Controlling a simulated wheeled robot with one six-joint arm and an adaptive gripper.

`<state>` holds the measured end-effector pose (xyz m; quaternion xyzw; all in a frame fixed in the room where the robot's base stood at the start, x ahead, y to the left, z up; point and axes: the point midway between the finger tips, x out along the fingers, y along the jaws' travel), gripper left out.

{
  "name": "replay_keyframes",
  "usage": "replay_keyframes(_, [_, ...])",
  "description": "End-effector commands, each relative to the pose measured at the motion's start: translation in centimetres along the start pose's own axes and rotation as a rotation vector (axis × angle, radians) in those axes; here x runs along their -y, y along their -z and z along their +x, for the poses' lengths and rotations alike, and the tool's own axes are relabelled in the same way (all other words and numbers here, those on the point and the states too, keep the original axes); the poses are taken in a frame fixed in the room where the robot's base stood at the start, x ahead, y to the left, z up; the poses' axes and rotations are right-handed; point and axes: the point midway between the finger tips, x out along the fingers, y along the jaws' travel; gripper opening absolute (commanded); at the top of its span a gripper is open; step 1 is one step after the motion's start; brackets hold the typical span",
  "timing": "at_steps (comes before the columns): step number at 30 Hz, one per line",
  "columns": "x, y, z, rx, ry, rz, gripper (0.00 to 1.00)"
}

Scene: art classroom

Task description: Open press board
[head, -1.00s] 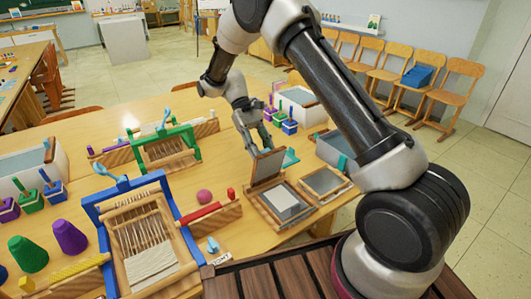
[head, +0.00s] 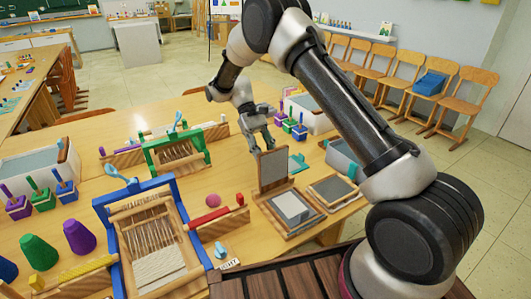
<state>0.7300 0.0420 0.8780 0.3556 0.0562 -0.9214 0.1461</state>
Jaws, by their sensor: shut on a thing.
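The press board (head: 303,224) lies on the wooden table, right of the middle. It has a wooden frame and a pale grey sheet inside. Its hinged lid (head: 273,171), a grey panel with a brown wooden edge, stands up nearly vertical at the back of the base. My gripper (head: 262,148) reaches down from behind and is shut on the lid's top edge. The fingertips are small and partly hidden by the lid.
A second framed board (head: 332,190) lies close on the right, with a white tub (head: 343,156) behind it. Handled stamps (head: 289,125) stand behind. A blue loom (head: 103,230), a green loom (head: 150,160) and a pink ball (head: 214,200) are left.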

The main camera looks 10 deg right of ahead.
Motion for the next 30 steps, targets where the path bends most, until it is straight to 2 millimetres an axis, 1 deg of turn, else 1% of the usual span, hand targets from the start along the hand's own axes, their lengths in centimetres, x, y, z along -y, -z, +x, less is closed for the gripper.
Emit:
replay_keyframes(3, [0.1, 0.2, 0.2, -0.002, 0.002, 0.0, 0.0])
replay_keyframes(4, [0.1, 0.2, 0.2, -0.002, 0.002, 0.0, 0.41])
replay_keyframes(6, [0.0, 0.2, 0.2, -0.001, 0.002, 0.0, 0.53])
replay_keyframes(7, [0.0, 0.2, 0.2, -0.001, 0.001, 0.0, 0.57])
replay_keyframes(16, [0.0, 0.1, 0.1, -0.001, 0.001, 0.0, 0.57])
replay_keyframes(20, [0.0, 0.1, -0.9, -0.001, 0.001, 0.0, 0.57])
replay_keyframes(23, [0.0, 0.2, -2.6, -0.003, 0.001, 0.0, 0.57])
replay_keyframes(30, [0.0, 0.3, -8.2, -0.004, 0.001, 0.0, 0.57])
